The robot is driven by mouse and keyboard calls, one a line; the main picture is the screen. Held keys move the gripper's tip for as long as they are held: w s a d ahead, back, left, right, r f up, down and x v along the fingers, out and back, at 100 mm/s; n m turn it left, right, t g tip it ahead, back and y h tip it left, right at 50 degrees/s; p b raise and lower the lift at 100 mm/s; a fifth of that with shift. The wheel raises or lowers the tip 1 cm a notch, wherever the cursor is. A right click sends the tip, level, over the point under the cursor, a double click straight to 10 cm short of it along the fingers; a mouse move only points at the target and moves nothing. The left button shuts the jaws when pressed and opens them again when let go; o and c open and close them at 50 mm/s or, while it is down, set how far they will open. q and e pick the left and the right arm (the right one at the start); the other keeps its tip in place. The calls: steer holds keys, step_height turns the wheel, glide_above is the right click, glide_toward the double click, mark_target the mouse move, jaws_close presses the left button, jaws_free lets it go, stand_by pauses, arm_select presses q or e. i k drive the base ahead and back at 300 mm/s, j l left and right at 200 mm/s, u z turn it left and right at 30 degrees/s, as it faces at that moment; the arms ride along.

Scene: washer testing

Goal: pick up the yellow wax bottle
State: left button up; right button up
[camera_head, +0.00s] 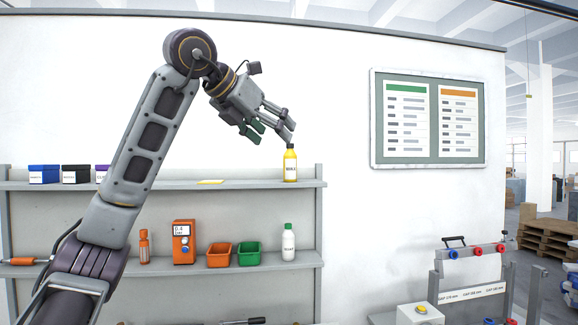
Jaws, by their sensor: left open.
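The yellow wax bottle (290,164) stands upright at the right end of the upper shelf, with a dark-lettered label on its front. My left gripper (275,132) is open and empty, above and just left of the bottle, with its fingers pointing down and to the right. The lower fingertips are close to the bottle's cap; I cannot tell whether they touch it. My right gripper is not in view.
The upper shelf (240,185) also holds small boxes (76,174) at left. The lower shelf holds a white bottle with a green cap (288,242), an orange bin (219,254), a green bin (249,253) and an orange device (184,242). A test fixture (470,290) stands at lower right.

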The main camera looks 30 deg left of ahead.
mark_target(290, 157)
steer(key=i+j, duration=0.75)
steer(key=i, duration=0.05)
